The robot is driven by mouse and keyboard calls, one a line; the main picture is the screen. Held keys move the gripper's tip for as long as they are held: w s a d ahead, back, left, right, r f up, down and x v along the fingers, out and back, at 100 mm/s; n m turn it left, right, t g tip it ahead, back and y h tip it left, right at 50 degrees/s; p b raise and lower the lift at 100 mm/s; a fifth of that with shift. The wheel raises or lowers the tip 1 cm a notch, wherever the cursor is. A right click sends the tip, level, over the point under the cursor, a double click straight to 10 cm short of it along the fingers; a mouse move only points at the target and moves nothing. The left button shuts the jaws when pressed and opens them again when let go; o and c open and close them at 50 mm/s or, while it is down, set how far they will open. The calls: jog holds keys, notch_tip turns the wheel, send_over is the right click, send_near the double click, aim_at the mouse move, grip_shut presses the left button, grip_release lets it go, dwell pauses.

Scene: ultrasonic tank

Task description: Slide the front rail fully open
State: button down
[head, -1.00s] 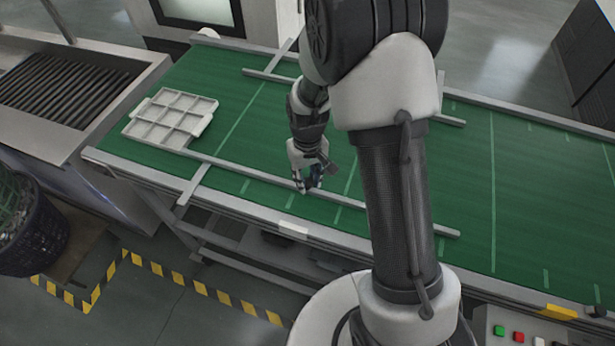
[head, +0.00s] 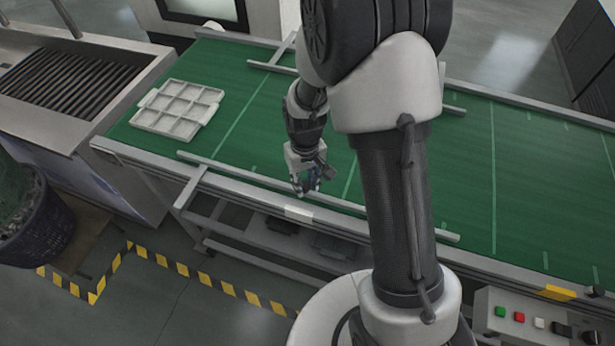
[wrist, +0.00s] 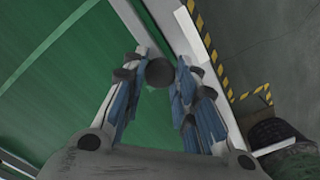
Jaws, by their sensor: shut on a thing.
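The front rail (head: 250,175) is a long grey bar lying along the near side of the green conveyor belt (head: 222,95), close to the belt's front edge. A grey cross bar (head: 190,188) near its left end sticks out past that edge. My gripper (head: 305,190) is down at the middle of the rail. In the wrist view, my gripper's blue-padded fingers (wrist: 158,88) are closed around a dark round knob (wrist: 160,72). The fingers hide part of the rail.
A white compartment tray (head: 177,110) sits on the belt at the left. A back rail (head: 270,67) runs along the far side. A control box with buttons (head: 518,318) is at the lower right. A dark planter (head: 35,225) stands at the left. The floor before the belt is mostly clear.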

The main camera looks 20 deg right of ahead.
jog(key=c, duration=1.2)
grip_release()
jog(key=shift+s+a, duration=0.2)
jog(key=shift+s, duration=0.1)
jog(key=shift+c, duration=0.2)
jog(key=shift+w, duration=0.1)
jog(key=shift+r, duration=0.15)
notch_tip(320, 180, up, 12)
jog(key=s+r+m+t+b, duration=0.1)
jog(key=s+r+t+b, duration=0.1)
jog(key=s, duration=0.8)
jog(key=s+d+r+t+b, duration=0.1)
jog(key=s+r+b, duration=0.4)
jog(key=s, duration=0.5)
jog(key=shift+d+r+m+t, duration=0.15)
jog(key=shift+r+m+t, duration=0.2)
jog(key=shift+t, duration=0.45)
